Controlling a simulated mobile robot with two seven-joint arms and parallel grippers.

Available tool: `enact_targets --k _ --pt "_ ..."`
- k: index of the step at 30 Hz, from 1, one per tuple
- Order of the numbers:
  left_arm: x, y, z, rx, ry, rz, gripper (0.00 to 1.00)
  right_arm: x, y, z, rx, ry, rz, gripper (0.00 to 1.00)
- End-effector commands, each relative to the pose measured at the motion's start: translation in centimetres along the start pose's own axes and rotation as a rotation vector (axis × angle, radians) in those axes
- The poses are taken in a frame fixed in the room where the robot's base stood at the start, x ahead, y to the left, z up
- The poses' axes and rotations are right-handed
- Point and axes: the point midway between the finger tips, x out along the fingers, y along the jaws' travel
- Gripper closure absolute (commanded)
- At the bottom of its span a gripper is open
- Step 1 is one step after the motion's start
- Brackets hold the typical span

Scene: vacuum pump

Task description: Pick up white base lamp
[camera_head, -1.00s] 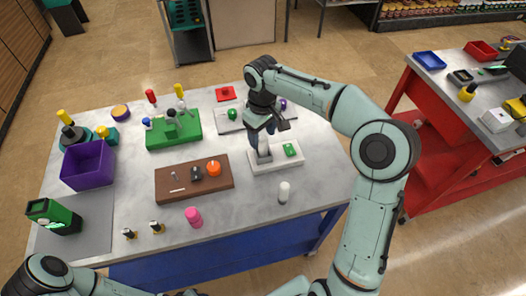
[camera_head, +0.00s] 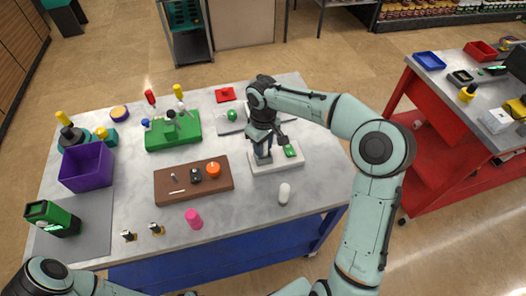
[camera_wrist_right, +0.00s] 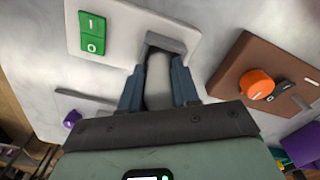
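The white base (camera_head: 262,169) lies on the near right part of the grey-topped table. It carries a green switch (camera_head: 290,150), which also shows in the wrist view (camera_wrist_right: 92,33). A pale grey lamp (camera_wrist_right: 158,85) stands at the base's grey socket (camera_wrist_right: 165,42). My right gripper (camera_head: 263,157) is low over the base, pointing down. In the wrist view its two fingers (camera_wrist_right: 159,80) lie on either side of the lamp. I cannot tell whether they touch it. In the head view the gripper mostly hides the lamp. My left gripper does not show; only its arm does.
A white rounded cylinder (camera_head: 284,193) stands just in front of the base. A brown board (camera_head: 194,188) with an orange knob (camera_head: 213,169) lies close on the left. A grey base (camera_head: 231,127) lies behind. Bare tabletop (camera_head: 245,208) shows in front.

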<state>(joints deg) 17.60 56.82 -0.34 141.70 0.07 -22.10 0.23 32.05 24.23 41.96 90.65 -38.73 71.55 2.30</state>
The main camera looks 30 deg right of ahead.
Motion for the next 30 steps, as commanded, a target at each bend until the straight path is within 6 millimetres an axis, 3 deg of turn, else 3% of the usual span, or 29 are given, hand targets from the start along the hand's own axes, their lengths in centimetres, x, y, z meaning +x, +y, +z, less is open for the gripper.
enact_targets --k 9,15,20,30 --pt "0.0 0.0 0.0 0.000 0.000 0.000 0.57 -0.2 0.0 0.0 0.000 0.001 0.001 1.00" --pt "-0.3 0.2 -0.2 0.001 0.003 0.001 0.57 -1.8 0.0 -0.1 -0.001 0.002 0.003 1.00" --pt "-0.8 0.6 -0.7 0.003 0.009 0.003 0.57 -5.0 0.0 -0.2 0.000 0.006 0.004 1.00" --pt "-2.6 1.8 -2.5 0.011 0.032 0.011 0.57 -14.5 0.0 -0.3 -0.002 0.009 0.003 1.00"
